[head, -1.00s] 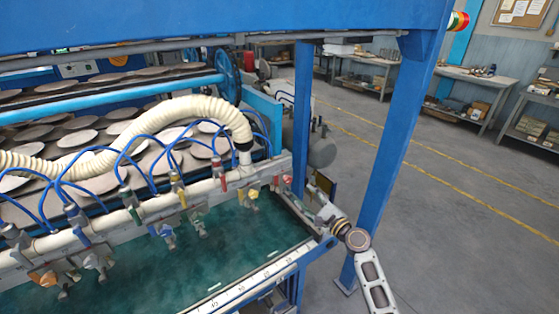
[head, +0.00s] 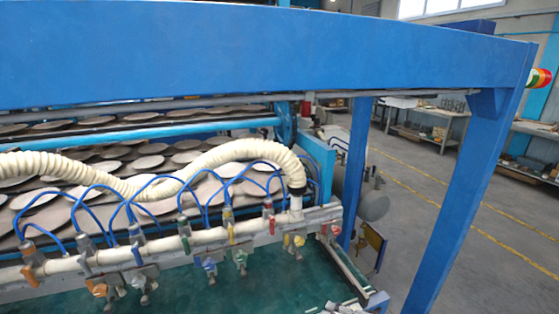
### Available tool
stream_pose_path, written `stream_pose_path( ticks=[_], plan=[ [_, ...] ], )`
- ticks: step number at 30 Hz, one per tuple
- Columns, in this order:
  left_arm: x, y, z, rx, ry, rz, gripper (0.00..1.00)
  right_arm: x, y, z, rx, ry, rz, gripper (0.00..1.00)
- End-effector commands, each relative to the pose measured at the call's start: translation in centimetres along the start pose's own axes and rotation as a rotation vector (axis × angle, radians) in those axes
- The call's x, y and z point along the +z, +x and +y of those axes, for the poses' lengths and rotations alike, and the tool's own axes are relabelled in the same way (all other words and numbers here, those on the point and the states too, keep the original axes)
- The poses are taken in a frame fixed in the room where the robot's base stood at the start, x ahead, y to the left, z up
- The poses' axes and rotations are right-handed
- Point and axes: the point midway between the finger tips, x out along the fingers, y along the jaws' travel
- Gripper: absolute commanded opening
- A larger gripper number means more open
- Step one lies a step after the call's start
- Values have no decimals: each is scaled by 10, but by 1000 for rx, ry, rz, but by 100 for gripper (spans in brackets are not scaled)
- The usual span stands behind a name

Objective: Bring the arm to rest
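No gripper of mine shows clearly in the head view now. The plate dryer fills the left and middle. Its big blue frame beam (head: 250,60) crosses the top, and a blue post (head: 465,200) slants down at the right. Rows of round plates (head: 150,162) lie on racks behind a cream corrugated hose (head: 225,155). A cream pipe (head: 205,238) with coloured valves and thin blue tubes runs along the front, above a green surface (head: 250,292). A small pale part at the bottom edge, right of the middle, is too cut off to identify.
A second blue post (head: 356,165) stands behind the pipe's right end. Workbenches (head: 430,125) with items on them stand along the far wall. The grey floor (head: 410,195) with yellow lines is open at the right.

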Motion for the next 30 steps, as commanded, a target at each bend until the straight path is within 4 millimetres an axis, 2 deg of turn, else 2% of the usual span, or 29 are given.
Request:
stream_pose_path(
  ticks=[3, 12, 21, 30],
  plan=[
    [0, 0, 0, 0, 0, 0, 0, 22, -12, 17, 111, -165, -43, 52],
    [0, 0, 0, 0, 0, 0, 0, 58, -54, 58, 373, -526, -168, 52],
    [0, 0, 0, 0, 0, 0, 0, 72, -86, 79, 518, -700, -253, 52],
    [0, 0, 0, 0, 0, 0, 0, 78, -109, 90, 604, -796, -310, 52]
  ],
)
